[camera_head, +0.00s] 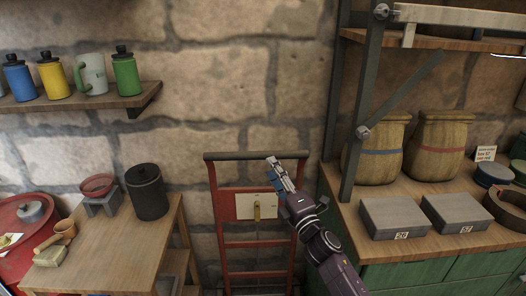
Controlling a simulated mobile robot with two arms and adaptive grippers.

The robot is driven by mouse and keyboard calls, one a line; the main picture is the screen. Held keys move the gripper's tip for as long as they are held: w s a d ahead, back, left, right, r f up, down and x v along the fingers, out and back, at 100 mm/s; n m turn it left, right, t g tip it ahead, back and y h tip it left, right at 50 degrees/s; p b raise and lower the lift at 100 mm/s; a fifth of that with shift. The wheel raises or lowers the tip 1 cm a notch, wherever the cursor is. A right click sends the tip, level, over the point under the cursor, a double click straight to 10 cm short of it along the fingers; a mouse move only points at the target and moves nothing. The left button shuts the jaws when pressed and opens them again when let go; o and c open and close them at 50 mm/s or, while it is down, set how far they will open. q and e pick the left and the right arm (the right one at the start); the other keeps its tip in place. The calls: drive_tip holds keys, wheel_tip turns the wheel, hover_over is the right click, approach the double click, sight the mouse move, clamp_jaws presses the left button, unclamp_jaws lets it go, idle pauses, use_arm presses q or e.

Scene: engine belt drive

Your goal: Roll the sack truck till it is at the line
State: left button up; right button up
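The sack truck (225,226) is a red upright frame with a dark bar handle (238,156) across its top and a pale plate with a yellowish strip in its middle. It stands in front of the stone wall, between a wooden table and a green cabinet. Its lower end is cut off by the picture's bottom edge. My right gripper (274,168) reaches in from the lower right, its tip overlapping the right part of the handle bar. I cannot tell whether the fingers hold the bar. My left gripper is not in view. No floor line shows.
The wooden table (110,250) with a black canister (147,191) stands close on the left. The green cabinet (400,275) with two sacks and grey boxes stands close on the right. A shelf (85,104) holds bottles and a mug. The gap around the truck is narrow.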

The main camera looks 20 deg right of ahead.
sight(263, 156)
drive_tip(key=x, duration=0.7)
drive_tip(key=shift+w, duration=0.15)
clamp_jaws()
